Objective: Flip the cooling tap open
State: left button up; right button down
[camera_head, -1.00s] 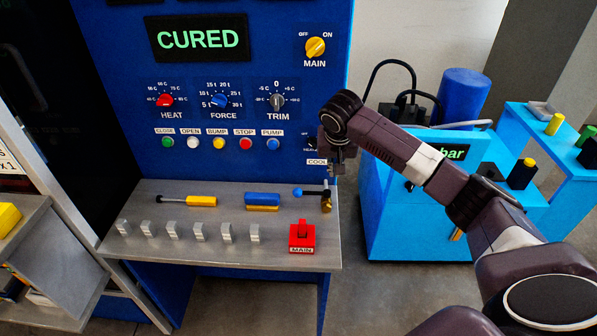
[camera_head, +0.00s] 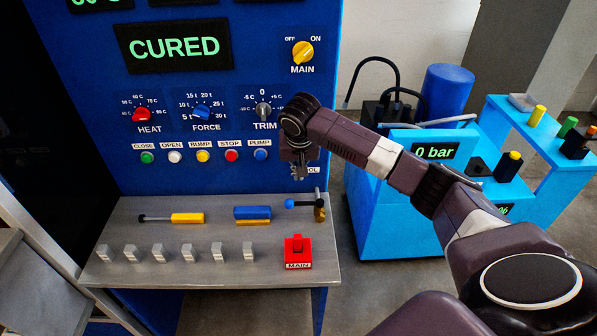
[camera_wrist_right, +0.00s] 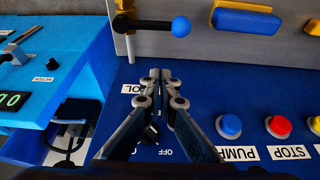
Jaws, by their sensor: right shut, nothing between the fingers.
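The cooling tap, with a brass body (camera_head: 319,209), a dark lever and a blue ball end (camera_head: 289,203), is at the right end of the grey shelf. The lever points left, about level. In the right wrist view the tap's blue ball (camera_wrist_right: 181,27) shows beyond the fingertips, with the brass body to its left. My right gripper (camera_head: 298,176) is shut and empty, pointing down in front of the blue panel, above the lever and apart from it. It also shows in the right wrist view (camera_wrist_right: 161,76). It partly hides the COOL label (camera_wrist_right: 135,89). My left gripper is out of view.
The grey shelf (camera_head: 140,270) carries a yellow-handled tool (camera_head: 187,218), a blue-and-yellow block (camera_head: 252,213), several grey pieces and a red MAIN switch (camera_head: 298,250). Panel buttons, including PUMP (camera_wrist_right: 229,126), lie close beside the gripper. A light-blue pump unit (camera_head: 385,225) stands at right.

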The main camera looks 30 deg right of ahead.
aim_at(303, 203)
jog(key=p+x, duration=0.1)
jog(key=x, duration=0.5)
jog(key=shift+f, duration=0.2)
jog(key=s+a+p, duration=0.1)
jog(key=s, duration=0.1)
jog(key=shift+s+a+f+p, duration=0.15)
jog(key=shift+s+a+p, duration=0.2)
jog(key=shift+s, duration=0.05)
jog(key=shift+s+a+f, duration=0.15)
jog(key=shift+s, duration=0.15)
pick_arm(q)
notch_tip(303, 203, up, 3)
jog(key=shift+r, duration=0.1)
pick_arm(e)
jog(key=shift+w+f, duration=0.1)
jog(key=shift+a, duration=0.1)
